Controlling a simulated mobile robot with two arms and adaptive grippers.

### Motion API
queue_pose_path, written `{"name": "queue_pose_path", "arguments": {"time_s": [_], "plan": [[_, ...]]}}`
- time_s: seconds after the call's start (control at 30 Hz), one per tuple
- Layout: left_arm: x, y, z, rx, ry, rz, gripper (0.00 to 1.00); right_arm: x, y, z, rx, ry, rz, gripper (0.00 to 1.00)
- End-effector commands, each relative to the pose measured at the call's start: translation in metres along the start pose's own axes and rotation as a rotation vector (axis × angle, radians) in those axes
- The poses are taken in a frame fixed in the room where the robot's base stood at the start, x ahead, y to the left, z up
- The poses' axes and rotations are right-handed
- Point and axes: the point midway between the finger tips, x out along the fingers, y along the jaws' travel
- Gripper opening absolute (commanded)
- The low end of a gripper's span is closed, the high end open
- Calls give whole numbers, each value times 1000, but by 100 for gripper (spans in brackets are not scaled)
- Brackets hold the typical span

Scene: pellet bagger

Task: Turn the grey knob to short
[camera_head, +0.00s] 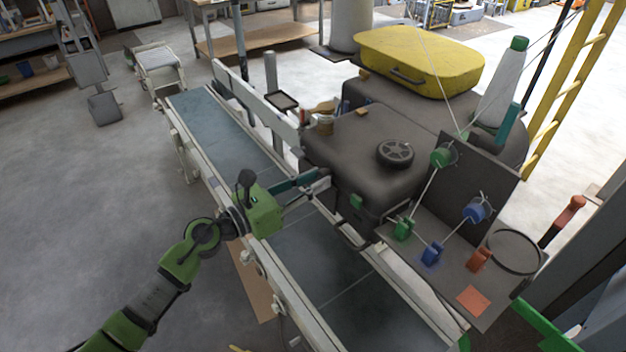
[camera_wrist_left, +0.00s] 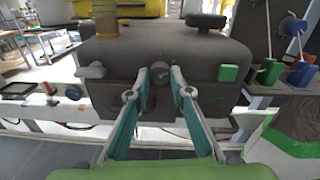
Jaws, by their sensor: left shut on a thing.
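The grey knob (camera_wrist_left: 160,74) is a small dark round knob on the front face of a dark machine housing. In the wrist view it sits between the fingertips of my left gripper (camera_wrist_left: 159,84), which is shut on it from both sides. In the head view my left gripper (camera_head: 322,184) reaches across the conveyor to the housing's front, and the knob is hidden there. I cannot read any marking for short. My right gripper is not in view.
The dark housing (camera_head: 345,150) stands behind the conveyor belt (camera_head: 215,125). A grey lever (camera_wrist_left: 93,70) lies left of the knob and a green block (camera_wrist_left: 228,73) lies right. A panel (camera_head: 492,165) with green and blue spools and an orange clip (camera_head: 480,259) stands at the right.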

Motion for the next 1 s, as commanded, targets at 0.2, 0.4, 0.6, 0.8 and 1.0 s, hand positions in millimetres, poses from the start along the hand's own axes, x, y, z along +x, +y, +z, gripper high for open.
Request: {"name": "queue_pose_path", "arguments": {"time_s": [0.2,0.4,0.6,0.8,1.0], "plan": [[0,0,3,-123,5,1,0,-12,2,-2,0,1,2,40],[0,0,4,-298,11,1,0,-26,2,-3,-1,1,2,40],[0,-1,4,-490,16,2,0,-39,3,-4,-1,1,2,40],[0,-1,4,-672,22,3,0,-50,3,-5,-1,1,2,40],[0,0,4,-827,26,3,0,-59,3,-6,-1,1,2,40]]}}
